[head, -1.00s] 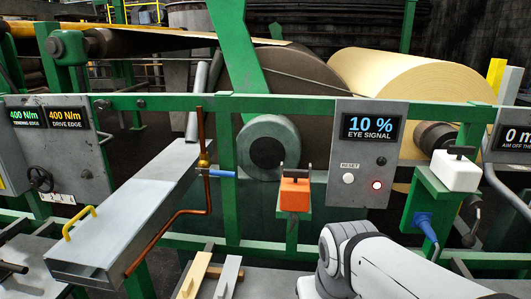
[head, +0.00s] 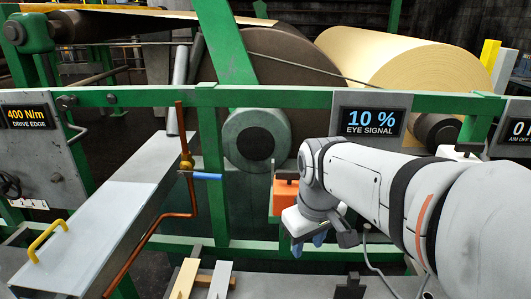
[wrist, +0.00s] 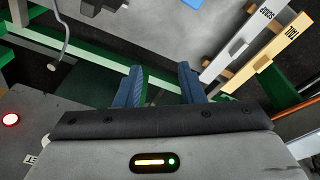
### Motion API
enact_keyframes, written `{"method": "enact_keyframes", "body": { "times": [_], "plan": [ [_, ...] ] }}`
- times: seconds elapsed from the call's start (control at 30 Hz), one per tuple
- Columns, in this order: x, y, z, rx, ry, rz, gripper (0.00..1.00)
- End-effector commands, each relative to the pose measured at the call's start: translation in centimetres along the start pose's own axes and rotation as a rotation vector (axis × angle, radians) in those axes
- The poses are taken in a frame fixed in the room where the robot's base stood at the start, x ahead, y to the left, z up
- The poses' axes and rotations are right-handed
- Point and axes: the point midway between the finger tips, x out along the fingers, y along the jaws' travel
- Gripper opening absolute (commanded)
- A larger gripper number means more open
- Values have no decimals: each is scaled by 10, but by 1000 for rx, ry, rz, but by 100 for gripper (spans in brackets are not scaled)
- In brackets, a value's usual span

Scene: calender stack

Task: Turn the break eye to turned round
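An orange box (head: 283,200) with a dark top piece sits on a green bracket below the rail in the head view, partly hidden by my gripper. A white box (head: 458,152) at the right is mostly hidden behind my arm. I cannot tell which of these is the break eye.
A grey chute (head: 100,215) with a yellow handle and a copper crank (head: 188,180) stand at left. A green rail (head: 290,98) crosses ahead. A white bar marked SCRAP (wrist: 250,45) and a tan bar (wrist: 265,72) lie below. A red lamp (wrist: 10,119) glows at left.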

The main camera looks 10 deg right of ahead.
Motion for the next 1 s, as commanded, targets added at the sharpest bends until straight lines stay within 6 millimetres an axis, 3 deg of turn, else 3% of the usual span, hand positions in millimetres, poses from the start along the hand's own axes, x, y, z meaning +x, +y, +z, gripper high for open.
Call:
{"method": "enact_keyframes", "body": {
  "times": [0.03,0.2,0.4,0.5,0.67,1.0],
  "plan": [
    [-24,10,-28,-108,-18,-8,35],
    [-72,36,-103,-508,-72,-51,35],
    [-103,56,-163,-864,-105,-106,35],
    [-110,62,-178,-965,-110,-123,35],
    [-107,64,-185,-1031,-114,-137,35],
    [-56,60,-177,-1033,-115,-138,35]
  ]
}}
